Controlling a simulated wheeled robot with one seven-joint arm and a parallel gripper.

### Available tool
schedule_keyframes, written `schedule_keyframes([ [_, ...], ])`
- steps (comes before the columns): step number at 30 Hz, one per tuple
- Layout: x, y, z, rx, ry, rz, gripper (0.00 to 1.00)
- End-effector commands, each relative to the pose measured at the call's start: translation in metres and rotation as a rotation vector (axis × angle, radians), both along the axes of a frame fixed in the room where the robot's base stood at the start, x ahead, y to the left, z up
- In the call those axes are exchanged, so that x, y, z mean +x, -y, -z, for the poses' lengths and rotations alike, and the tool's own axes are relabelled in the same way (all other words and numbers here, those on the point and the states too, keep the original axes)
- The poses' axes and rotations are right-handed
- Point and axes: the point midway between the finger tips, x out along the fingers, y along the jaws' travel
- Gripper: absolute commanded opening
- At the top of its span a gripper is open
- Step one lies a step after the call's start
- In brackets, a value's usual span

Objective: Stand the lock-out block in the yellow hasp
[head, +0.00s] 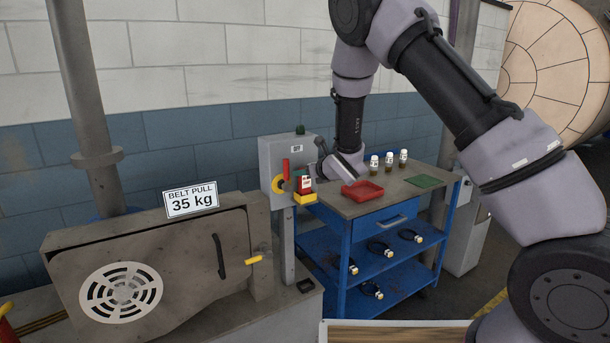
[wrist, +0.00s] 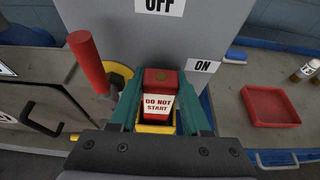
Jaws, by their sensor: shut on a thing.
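The red lock-out block (wrist: 160,80) carries a white "DO NOT START" label and sits between the two teal fingers of my gripper (wrist: 159,112) in the wrist view. It looks upright. The yellow hasp (wrist: 156,129) shows just below the block's label. In the head view the block (head: 304,182) stands right over the yellow hasp (head: 304,198) on the front of the grey switch box (head: 283,160), its lower end at the hasp's opening. I cannot tell how deep it sits. My gripper (head: 312,178) reaches it from the right, its fingers partly hidden there.
A red switch handle (wrist: 88,62) on a yellow disc stands just left of my gripper. A blue cart (head: 372,215) at the right bears a red tray (head: 362,191), a green mat (head: 425,181) and several bottles. The machine (head: 150,265) stands at the left.

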Motion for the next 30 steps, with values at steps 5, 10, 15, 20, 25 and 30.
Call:
schedule_keyframes([
  [5, 0.001, 0.0, 0.006, 0.001, 0.002, 0.001, 0.0],
  [10, 0.0, 0.0, 0.007, -0.001, 0.002, 0.001, 0.0],
  [15, 0.0, 0.0, 0.008, 0.0, 0.001, 0.001, 0.77],
  [20, 0.0, 0.0, 0.008, 0.0, 0.001, 0.001, 0.77],
  [25, 0.0, 0.001, 0.006, 0.0, 0.001, 0.001, 0.77],
  [30, -0.014, 0.01, -0.002, 0.0, 0.0, 0.001, 0.77],
])
